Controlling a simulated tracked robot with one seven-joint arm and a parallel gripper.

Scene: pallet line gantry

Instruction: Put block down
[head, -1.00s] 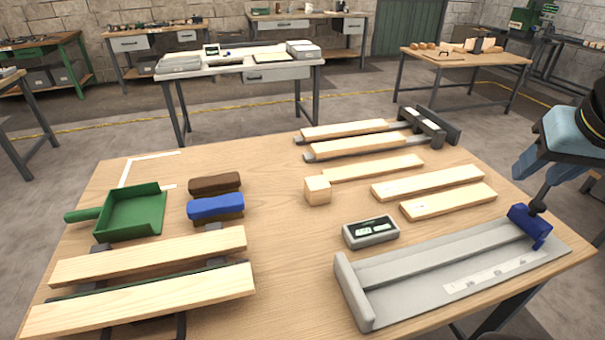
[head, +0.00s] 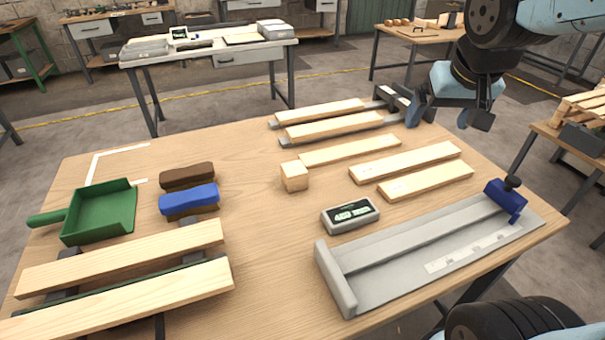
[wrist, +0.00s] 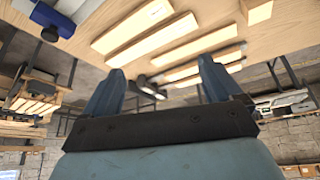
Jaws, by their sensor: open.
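A small pale wooden block (head: 294,176) stands on the table near its middle, left of a thin plank (head: 350,151). My gripper (head: 447,108) is in the upper right of the head view, above the table's far right edge. It is empty and well apart from the block. In the wrist view my gripper (wrist: 160,85) shows two blue fingers spread apart with nothing between them.
Planks lie on the table (head: 270,255), some on rails at left and back. A green dustpan (head: 102,212), blue brush (head: 188,198), digital display (head: 350,215) and grey measuring fixture (head: 420,260) surround open tabletop.

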